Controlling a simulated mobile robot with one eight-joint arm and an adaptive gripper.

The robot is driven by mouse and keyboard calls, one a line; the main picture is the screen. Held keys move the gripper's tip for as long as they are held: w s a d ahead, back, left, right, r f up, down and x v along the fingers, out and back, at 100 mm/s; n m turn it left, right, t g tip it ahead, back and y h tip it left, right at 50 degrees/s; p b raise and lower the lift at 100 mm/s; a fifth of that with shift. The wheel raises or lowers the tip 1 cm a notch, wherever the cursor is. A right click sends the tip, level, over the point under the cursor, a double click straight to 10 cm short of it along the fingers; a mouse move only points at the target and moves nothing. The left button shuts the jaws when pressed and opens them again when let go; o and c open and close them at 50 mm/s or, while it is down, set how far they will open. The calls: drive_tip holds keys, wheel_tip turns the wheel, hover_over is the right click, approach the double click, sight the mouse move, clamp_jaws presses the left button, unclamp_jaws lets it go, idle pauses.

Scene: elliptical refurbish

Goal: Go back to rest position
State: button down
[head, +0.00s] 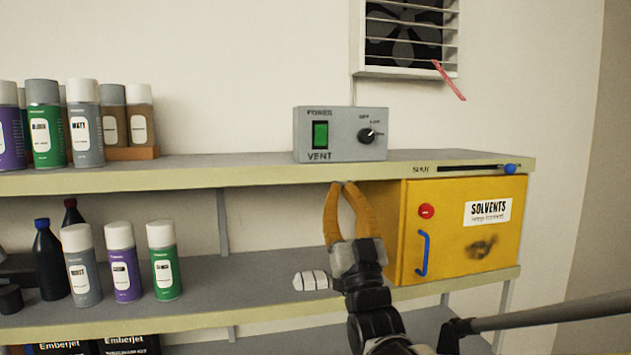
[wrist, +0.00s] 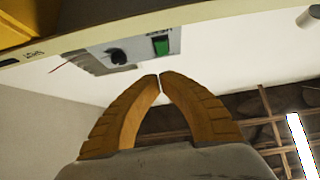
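My gripper (head: 343,185) has orange-yellow fingers that point up in front of the shelf edge, below the grey vent box. In the wrist view its fingertips (wrist: 160,76) meet with nothing between them. The grey vent box (head: 340,148) stands on the top shelf, with a green POWER switch (head: 320,135) and a dark knob (head: 367,136). It also shows in the wrist view (wrist: 140,44), apart from the fingers. The yellow solvents cabinet (head: 450,245) is just right of my gripper, its blue handle (head: 422,254) and red button (head: 427,211) visible.
Spray cans (head: 86,135) stand on the top shelf (head: 230,165) at left. More cans (head: 122,265) and dark bottles (head: 48,262) stand on the middle shelf. A blue-knobbed slider (head: 511,169) is on the shelf edge. A vent fan (head: 405,38) with a red ribbon hangs above.

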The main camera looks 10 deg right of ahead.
drive_tip(key=s+f+g+b, duration=0.2)
drive_tip(key=f+g+b, duration=0.5)
drive_tip(key=f, duration=1.1)
drive_tip(key=s+f+g+b, duration=0.2)
drive_tip(key=f+g+b, duration=0.2)
drive_tip(key=f+b, duration=1.1)
drive_tip(key=s+f+g+b, duration=0.3)
drive_tip(key=s+f, duration=0.3)
drive_tip(key=f, duration=0.5)
drive_tip(key=s+f+g+b, duration=0.3)
drive_tip(key=s+f, duration=0.3)
drive_tip(key=f, duration=0.5)
drive_tip(key=s+f+g+b, duration=0.3)
drive_tip(key=s+f, duration=0.4)
drive_tip(key=f, duration=0.4)
drive_tip(key=shift+a+f, duration=0.2)
drive_tip(key=shift+a, duration=0.25)
